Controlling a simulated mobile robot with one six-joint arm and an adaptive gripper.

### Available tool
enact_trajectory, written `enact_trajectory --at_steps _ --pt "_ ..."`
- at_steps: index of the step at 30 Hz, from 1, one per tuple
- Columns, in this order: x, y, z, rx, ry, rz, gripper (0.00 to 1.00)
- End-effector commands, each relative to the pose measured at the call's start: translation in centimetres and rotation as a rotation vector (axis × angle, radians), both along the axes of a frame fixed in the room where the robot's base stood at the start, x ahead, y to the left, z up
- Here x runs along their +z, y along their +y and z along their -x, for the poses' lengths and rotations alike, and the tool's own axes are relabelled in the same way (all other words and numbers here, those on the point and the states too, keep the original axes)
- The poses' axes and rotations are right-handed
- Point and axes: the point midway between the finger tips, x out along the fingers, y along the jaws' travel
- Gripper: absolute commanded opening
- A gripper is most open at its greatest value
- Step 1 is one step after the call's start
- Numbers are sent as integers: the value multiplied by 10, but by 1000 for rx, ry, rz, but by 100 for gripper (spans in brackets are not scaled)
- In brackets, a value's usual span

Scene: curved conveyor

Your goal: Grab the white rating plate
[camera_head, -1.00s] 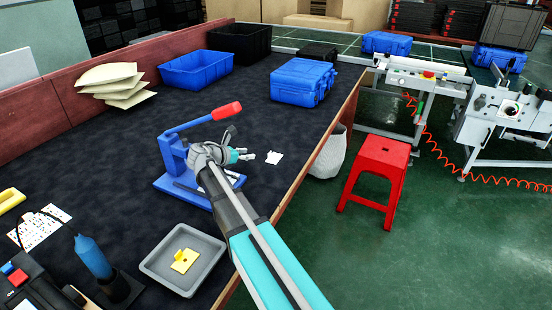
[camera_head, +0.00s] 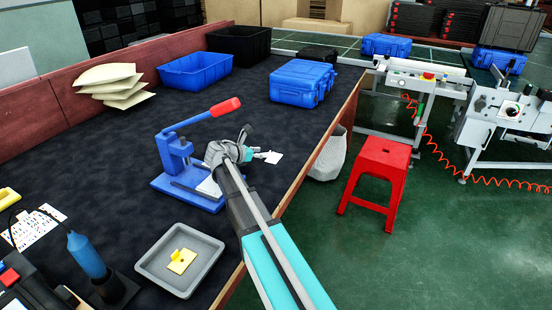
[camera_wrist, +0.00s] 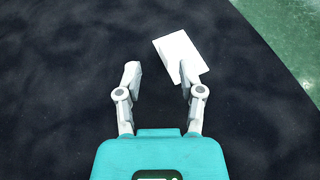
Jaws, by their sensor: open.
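The white rating plate (camera_wrist: 182,55) lies flat on the dark tabletop in the wrist view, ahead of the fingers and a little to the right. It also shows in the head view (camera_head: 273,157), just right of my gripper. My gripper (camera_wrist: 159,76) is open and empty. Its right finger overlaps the lower edge of the plate in the wrist view, and the left finger is over bare table. I cannot tell whether the right finger touches the plate. In the head view my gripper (camera_head: 255,155) is partly hidden by my wrist.
A blue lever press (camera_head: 185,175) stands just left of my gripper. A grey tray (camera_head: 158,253) with a yellow piece (camera_head: 181,261) is in front. Blue cases (camera_head: 302,82) stand behind. The table's right edge (camera_head: 320,165) is close to the plate.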

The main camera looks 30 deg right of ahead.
Motion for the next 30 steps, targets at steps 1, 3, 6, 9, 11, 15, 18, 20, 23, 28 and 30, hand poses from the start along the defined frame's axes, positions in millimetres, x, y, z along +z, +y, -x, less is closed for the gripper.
enact_trajectory --at_steps 1,3,6,9,11,15,18,20,23,28,30 --pt "0 0 0 0 0 0 50" --pt "0 0 0 0 0 0 50" --pt "-2 -2 -1 0 0 0 50" --pt "-5 -9 -3 -1 -1 0 50" --pt "-7 -15 -4 -2 0 0 50" --pt "-13 -30 -8 -1 -1 0 50" --pt "-17 -39 -11 -2 1 0 50" --pt "-19 -43 -12 -1 0 0 50" --pt "-19 -46 -13 1 0 0 50" --pt "-18 -46 -12 1 1 0 50" --pt "-18 -46 -12 1 1 0 50"
